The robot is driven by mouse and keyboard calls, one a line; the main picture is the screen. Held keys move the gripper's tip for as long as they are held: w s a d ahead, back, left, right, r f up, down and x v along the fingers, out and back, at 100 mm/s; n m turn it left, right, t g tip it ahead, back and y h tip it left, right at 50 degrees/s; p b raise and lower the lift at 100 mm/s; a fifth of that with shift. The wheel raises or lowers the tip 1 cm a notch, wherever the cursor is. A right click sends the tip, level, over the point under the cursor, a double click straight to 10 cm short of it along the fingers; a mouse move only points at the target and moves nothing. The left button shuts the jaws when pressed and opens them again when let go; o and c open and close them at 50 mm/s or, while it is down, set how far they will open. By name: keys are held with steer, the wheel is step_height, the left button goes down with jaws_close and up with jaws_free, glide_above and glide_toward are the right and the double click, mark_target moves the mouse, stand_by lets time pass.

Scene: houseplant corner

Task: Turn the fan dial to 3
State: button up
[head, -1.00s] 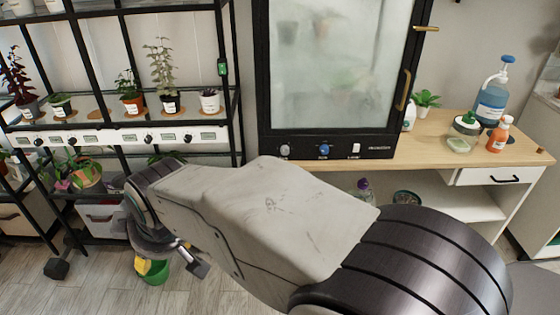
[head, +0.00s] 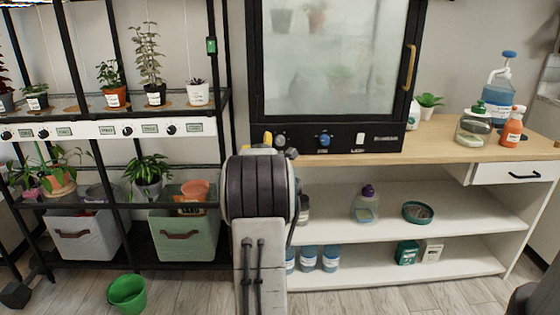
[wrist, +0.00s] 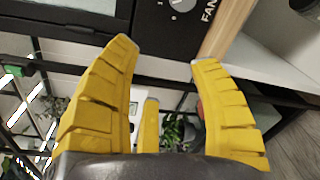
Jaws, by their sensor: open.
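The fan dial (head: 280,140) is the pale knob at the left of the black strip below the glass cabinet's door. In the wrist view the fan dial (wrist: 183,5) is cut by the top edge, beside a white "FAN" label. Its pointer setting is not readable. My gripper (head: 279,147) is in front of the strip, with yellow fingertips close around the dial in the head view. In the wrist view my gripper (wrist: 164,54) has its yellow fingers spread wide with nothing between them. The dial lies beyond the tips; contact is not visible.
A blue knob (head: 324,140) and a white switch (head: 360,141) sit right of the dial. The wooden counter edge (head: 400,157) runs just below. A black plant rack (head: 226,100) stands close on the left. A green bucket (head: 127,292) is on the floor.

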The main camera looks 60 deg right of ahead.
steer(key=n+h+b, duration=0.1)
steer(key=h+b, duration=0.1)
glide_toward(280, 142)
steer(key=x, duration=0.3)
steer(key=shift+g, duration=0.3)
steer(key=shift+x, duration=3.4)
steer(key=shift+w, duration=0.1)
steer(key=shift+a, duration=0.1)
jaws_close()
